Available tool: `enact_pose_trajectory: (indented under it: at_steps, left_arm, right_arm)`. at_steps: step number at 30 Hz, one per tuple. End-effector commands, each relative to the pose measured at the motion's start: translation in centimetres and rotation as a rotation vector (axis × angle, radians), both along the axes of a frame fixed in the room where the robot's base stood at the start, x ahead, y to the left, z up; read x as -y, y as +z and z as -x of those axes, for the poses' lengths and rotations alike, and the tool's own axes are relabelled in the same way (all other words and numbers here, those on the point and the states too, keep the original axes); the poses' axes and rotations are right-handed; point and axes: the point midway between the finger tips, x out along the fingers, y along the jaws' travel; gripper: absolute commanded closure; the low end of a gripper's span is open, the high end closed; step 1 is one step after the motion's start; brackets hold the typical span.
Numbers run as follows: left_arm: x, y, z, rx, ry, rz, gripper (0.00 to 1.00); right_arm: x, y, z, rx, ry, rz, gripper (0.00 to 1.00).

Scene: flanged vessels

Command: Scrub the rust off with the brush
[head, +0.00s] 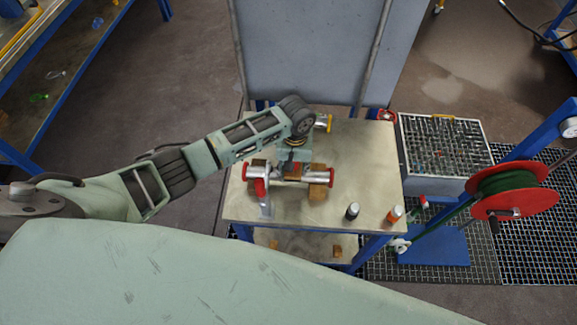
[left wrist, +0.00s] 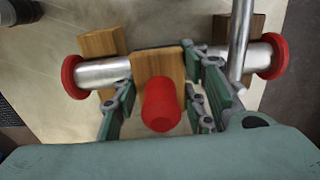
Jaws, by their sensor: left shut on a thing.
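A silver flanged vessel (head: 280,176) with red end flanges rests sideways on wooden blocks (head: 318,188) on the table. It also shows in the left wrist view (left wrist: 103,73), with a silver branch (left wrist: 240,40) on its right part. My left gripper (head: 290,163) is over the middle of the vessel. In the left wrist view its green fingers (left wrist: 165,98) stand either side of a wooden brush (left wrist: 158,64) with a red knob (left wrist: 161,103), and are shut on it. The brush hides the vessel's middle; whether bristles touch it is hidden. No rust can be made out. My right gripper is out of view.
A black can (head: 352,211) and an orange can (head: 395,215) stand at the table's front right. A grated bin (head: 443,148) and red hose reel (head: 514,191) are to the right.

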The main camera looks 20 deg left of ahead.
Motion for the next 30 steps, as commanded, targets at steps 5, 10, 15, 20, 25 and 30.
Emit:
enact_pose_trajectory:
  at_steps: [5,10,15,20,25,30]
  left_arm:
    - [1.8,-0.2,0.0,-0.003,-0.007,0.015,0.85]
    - [3.0,-0.1,-0.3,-0.003,-0.007,0.018,0.85]
    - [3.5,-0.1,-0.5,-0.003,-0.006,0.014,0.85]
    - [2.9,-0.1,-0.3,-0.003,-0.005,0.013,0.85]
    - [1.4,0.0,0.0,-0.005,-0.003,0.007,0.85]
    - [0.2,0.1,0.3,-0.005,-0.002,0.004,0.85]
  right_arm:
    - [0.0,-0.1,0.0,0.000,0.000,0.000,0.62]
    - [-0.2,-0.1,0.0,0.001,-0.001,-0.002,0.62]
    - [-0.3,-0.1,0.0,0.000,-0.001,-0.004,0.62]
    - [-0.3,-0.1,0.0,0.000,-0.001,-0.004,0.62]
    - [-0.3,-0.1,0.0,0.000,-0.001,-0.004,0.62]
    - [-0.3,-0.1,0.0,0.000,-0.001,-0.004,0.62]
